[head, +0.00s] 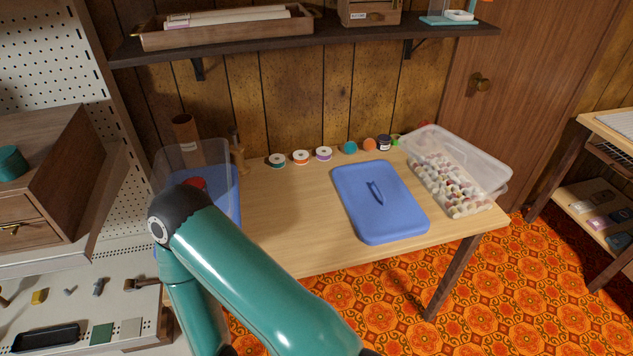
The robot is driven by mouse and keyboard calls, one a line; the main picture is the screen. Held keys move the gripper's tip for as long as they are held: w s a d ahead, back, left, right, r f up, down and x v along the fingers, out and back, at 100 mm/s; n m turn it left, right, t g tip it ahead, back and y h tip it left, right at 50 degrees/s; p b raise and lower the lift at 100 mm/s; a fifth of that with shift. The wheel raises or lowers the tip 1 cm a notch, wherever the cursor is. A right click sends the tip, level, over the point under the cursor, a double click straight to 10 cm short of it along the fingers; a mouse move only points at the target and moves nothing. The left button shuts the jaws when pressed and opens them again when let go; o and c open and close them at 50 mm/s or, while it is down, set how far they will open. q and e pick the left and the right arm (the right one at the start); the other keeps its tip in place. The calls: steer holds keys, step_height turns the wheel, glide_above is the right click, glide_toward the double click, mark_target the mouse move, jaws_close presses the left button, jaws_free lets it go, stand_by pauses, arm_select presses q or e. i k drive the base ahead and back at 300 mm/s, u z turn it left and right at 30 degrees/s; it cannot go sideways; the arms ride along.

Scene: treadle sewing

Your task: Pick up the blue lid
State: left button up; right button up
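The blue lid (383,207) lies flat on the wooden table, right of the table's middle. It is a rounded rectangle with a raised blue handle (376,193) at its centre. Nothing lies on it, and no gripper touches it in view. A teal arm link of mine with a dark joint crosses the lower left and covers part of the table. Neither of my grippers shows.
A clear tub (487,168) of many spools stands right of the lid. A translucent bin (221,165) with blue stands at the table's left end. A shelf (355,37) hangs above.

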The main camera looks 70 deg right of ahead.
mark_target(382, 210)
steer(key=z, duration=0.4)
steer(key=i, duration=0.1)
steer(key=u, duration=0.85)
steer(key=k, duration=2.05)
steer(key=z, duration=1.3)
steer(key=i, duration=1.05)
steer(key=z, duration=0.1)
